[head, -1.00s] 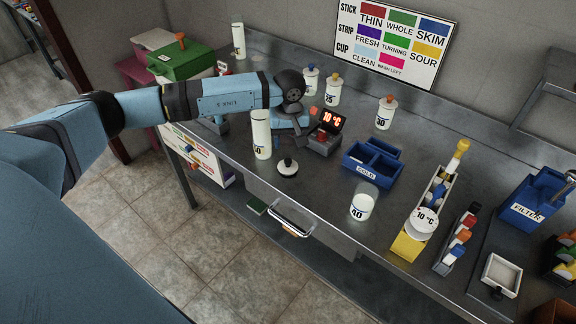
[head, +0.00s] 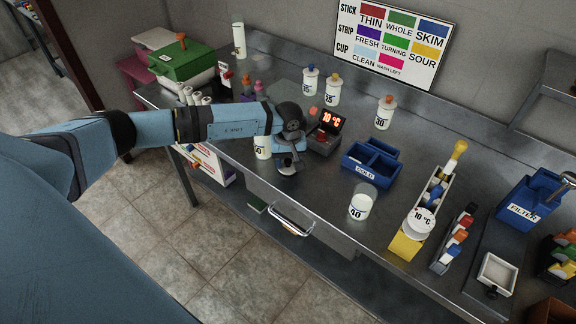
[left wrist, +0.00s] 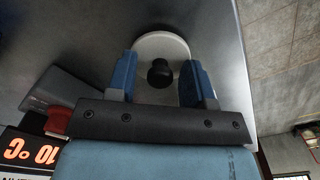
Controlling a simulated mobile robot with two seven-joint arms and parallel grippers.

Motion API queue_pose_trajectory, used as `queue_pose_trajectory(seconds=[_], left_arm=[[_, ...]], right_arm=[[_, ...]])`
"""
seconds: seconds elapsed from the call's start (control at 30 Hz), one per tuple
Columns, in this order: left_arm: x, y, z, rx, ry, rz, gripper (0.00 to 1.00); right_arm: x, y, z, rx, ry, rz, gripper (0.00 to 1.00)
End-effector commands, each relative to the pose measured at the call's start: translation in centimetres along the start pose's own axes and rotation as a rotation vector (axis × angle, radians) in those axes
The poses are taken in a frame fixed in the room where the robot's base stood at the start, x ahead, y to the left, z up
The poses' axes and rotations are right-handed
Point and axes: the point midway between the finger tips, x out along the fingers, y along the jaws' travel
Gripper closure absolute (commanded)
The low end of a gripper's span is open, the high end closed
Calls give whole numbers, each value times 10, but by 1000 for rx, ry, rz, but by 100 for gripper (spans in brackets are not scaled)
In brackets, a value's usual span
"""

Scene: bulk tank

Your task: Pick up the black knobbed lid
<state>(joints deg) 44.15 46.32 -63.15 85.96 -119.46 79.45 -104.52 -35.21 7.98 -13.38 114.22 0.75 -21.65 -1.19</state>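The black knobbed lid is a pale round disc (left wrist: 160,45) with a black knob (left wrist: 159,72), seen in the left wrist view on the grey steel bench. My left gripper (left wrist: 160,62) is open, with one blue finger on each side of the knob and a gap to it on both sides. I cannot tell how far above the bench the fingertips are. In the head view my left gripper (head: 288,166) points down over the lid's place and mostly hides it. My right gripper is not in view.
A display reading 10 °C (head: 325,130) stands close behind the gripper. A white container (head: 262,147) is partly hidden beside my left wrist. A blue COLD box (head: 371,164) and a cup marked 40 (head: 362,203) stand to the right. The drawer handle (head: 292,222) is below the bench edge.

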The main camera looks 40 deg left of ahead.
Motion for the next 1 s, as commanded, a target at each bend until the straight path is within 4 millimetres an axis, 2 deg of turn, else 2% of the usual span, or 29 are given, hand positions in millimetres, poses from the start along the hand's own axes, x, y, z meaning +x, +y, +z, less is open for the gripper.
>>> queue_pose_trajectory(seconds=[0.03, 0.17, 0.2, 0.5, 0.67, 0.87, 1.0], left_arm=[[0, 0, 0, 0, 0, 0, 65], [0, 0, 0, 0, 0, 0, 95], [0, 0, 0, 0, 0, 0, 99], [-1, 0, 0, -1, 0, 0, 99], [-8, 0, -1, -1, 2, 0, 99], [-38, 0, -1, 1, 3, 3, 99], [-74, 0, -2, 0, 5, 3, 99]], right_arm=[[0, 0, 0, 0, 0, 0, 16], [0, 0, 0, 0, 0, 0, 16], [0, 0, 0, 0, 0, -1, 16], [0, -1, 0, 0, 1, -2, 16], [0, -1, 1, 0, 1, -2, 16], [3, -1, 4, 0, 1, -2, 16], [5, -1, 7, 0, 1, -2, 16]])
